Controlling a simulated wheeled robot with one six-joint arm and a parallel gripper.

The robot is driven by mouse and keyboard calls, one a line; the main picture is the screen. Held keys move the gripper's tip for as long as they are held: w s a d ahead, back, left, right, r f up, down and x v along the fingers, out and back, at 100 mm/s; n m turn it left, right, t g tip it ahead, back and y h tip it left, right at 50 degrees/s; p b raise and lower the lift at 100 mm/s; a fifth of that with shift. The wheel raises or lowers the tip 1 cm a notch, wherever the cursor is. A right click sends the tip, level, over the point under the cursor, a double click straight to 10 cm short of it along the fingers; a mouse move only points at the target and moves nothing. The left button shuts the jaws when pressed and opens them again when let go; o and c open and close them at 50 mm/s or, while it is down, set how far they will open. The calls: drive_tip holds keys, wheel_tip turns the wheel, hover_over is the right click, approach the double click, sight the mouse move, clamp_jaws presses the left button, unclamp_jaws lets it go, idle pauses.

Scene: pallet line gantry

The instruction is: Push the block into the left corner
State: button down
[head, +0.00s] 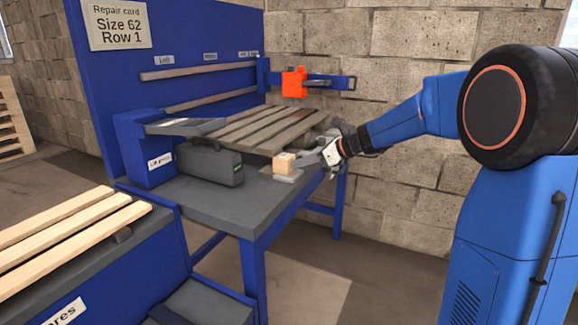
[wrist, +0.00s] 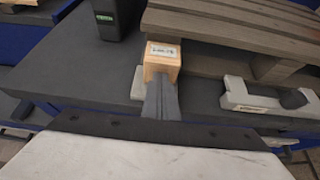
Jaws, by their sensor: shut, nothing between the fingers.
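The block (head: 284,163) is a small pale wooden cube at the bench's right front, beside the grey slatted pallet (head: 258,128). In the wrist view the block (wrist: 162,66) has a white label on top and stands close to the pallet's edge (wrist: 205,66). My gripper (head: 299,165) is shut and empty, to the right of the block in the head view. In the wrist view the fingertips (wrist: 161,82) are right at the block's near face; I cannot tell whether they touch. The block's lower part is partly hidden by the fingers. No pallet corner is clearly marked as left.
A dark grey case (head: 210,165) stands on the grey bench (head: 215,207) left of the block. A light grey pad (head: 288,177) lies by the block. A grey notched piece (wrist: 262,98) is to the right in the wrist view. The bench's front left is clear.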

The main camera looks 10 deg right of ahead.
sight(292, 159)
drive_tip(key=shift+w+a, duration=0.7)
drive_tip(key=shift+a, duration=0.25)
drive_tip(key=shift+w+a, duration=0.7)
drive_tip(key=shift+a, duration=0.25)
idle(0.4)
drive_tip(key=s+d, duration=0.3)
drive_tip(key=d, duration=0.2)
drive_tip(key=shift+s, duration=0.3)
idle(0.6)
drive_tip(key=shift+r, duration=0.15)
drive_tip(key=s+d+r, duration=0.2)
drive_tip(key=d+r, duration=0.1)
drive_tip(key=r, duration=0.6)
drive_tip(key=shift+s+r, duration=0.15)
drive_tip(key=shift+r, duration=0.2)
idle(0.4)
